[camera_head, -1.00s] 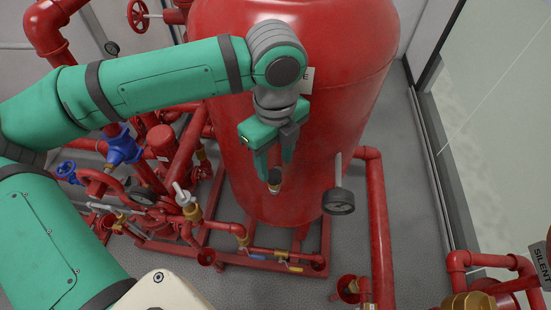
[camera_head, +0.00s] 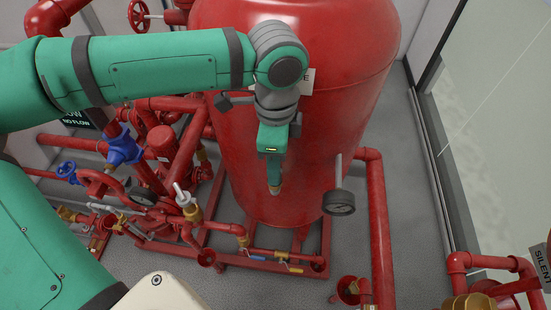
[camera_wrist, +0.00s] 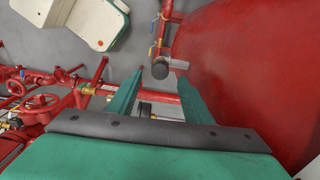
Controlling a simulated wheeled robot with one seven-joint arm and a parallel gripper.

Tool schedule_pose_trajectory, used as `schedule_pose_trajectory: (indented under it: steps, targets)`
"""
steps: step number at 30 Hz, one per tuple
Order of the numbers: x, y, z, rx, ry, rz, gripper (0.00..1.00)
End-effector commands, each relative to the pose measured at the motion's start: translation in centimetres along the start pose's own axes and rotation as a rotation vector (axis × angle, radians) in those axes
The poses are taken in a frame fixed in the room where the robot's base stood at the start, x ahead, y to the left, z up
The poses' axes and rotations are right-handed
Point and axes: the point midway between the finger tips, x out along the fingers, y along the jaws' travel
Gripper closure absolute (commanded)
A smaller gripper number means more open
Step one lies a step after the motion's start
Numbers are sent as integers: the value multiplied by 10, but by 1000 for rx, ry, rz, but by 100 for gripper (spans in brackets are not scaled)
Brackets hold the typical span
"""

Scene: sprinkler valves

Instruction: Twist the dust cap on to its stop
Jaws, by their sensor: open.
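The dust cap (camera_wrist: 160,68), dark grey and round, is near the tips of my gripper (camera_wrist: 161,80) in the wrist view. One finger stands on either side, with room between them, so my gripper is open. I cannot tell whether a finger touches the cap. In the head view my gripper (camera_head: 274,188) points down in front of the red tank.
The large red tank (camera_head: 310,120) rises close behind my gripper. Red pipes with brass valves (camera_head: 190,205) and a blue valve (camera_head: 124,147) crowd the left.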

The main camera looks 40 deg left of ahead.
Motion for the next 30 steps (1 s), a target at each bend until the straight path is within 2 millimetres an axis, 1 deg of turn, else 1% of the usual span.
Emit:
schedule_pose_trajectory:
  steps: [3,7,16,26,30]
  targets:
    - [0,0,1,-148,-5,0,54]
    - [0,0,1,-301,-5,0,54]
    - [0,0,1,-379,-4,0,54]
    - [0,0,2,-384,-6,0,54]
    - [5,0,2,-385,-8,1,54]
